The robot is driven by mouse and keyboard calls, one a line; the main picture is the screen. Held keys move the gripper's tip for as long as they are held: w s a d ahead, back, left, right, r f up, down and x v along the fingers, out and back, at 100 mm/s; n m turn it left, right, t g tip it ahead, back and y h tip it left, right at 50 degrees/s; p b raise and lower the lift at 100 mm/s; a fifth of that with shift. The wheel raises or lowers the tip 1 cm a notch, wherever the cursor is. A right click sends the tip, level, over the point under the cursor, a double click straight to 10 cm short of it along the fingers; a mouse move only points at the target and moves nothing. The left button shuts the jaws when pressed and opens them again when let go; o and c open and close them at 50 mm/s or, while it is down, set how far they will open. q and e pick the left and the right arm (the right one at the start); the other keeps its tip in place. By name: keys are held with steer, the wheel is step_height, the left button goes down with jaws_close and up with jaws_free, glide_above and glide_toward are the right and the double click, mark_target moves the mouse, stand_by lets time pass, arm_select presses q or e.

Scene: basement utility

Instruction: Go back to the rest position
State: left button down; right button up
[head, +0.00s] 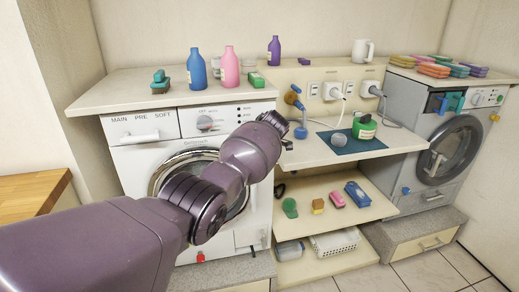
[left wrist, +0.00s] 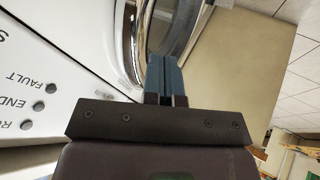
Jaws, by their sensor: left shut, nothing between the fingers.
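My left arm reaches in from the left of the head view and crosses in front of the white washing machine (head: 132,157). Its wrist end is near the right side of that machine, and I cannot make out its fingers clearly there. In the left wrist view my left gripper (left wrist: 164,70) has its two blue-grey fingers together with nothing between them. Beyond the fingers, that view shows the machine's round door rim (left wrist: 127,45) and white front panel. I cannot tell the exact gap to it. My right gripper is in neither view.
A middle shelf (head: 312,152) carries a green container (head: 364,127); a lower shelf (head: 330,220) holds small items. A grey machine (head: 445,140) stands right. Tiled floor is free at front right.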

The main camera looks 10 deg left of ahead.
arm_select(q)
steer(key=w+d+r+m+t+h, duration=0.2)
steer(key=w+d+r+m+t, duration=0.1)
steer(key=r+m+t, duration=0.4)
steer(key=w+d+r+m+t+h, duration=0.25)
steer(key=d+r+m, duration=0.2)
steer(key=m, duration=0.45)
steer(key=s+a+f+m+p, duration=0.1)
steer(key=s+a+f, duration=0.3)
steer(key=s+f, duration=0.6)
steer(key=s+a+f+m+g+h+p, duration=0.1)
steer(key=s+a+f+m, duration=0.2)
steer(key=s+f, duration=0.8)
steer(key=s+a+f+m+g+h+p, duration=0.1)
steer(key=s+a+f, duration=0.5)
steer(key=s, duration=3.2)
step_height(320, 180, down, 5)
steer(key=shift+f+m, duration=0.15)
steer(key=shift+m, duration=0.45)
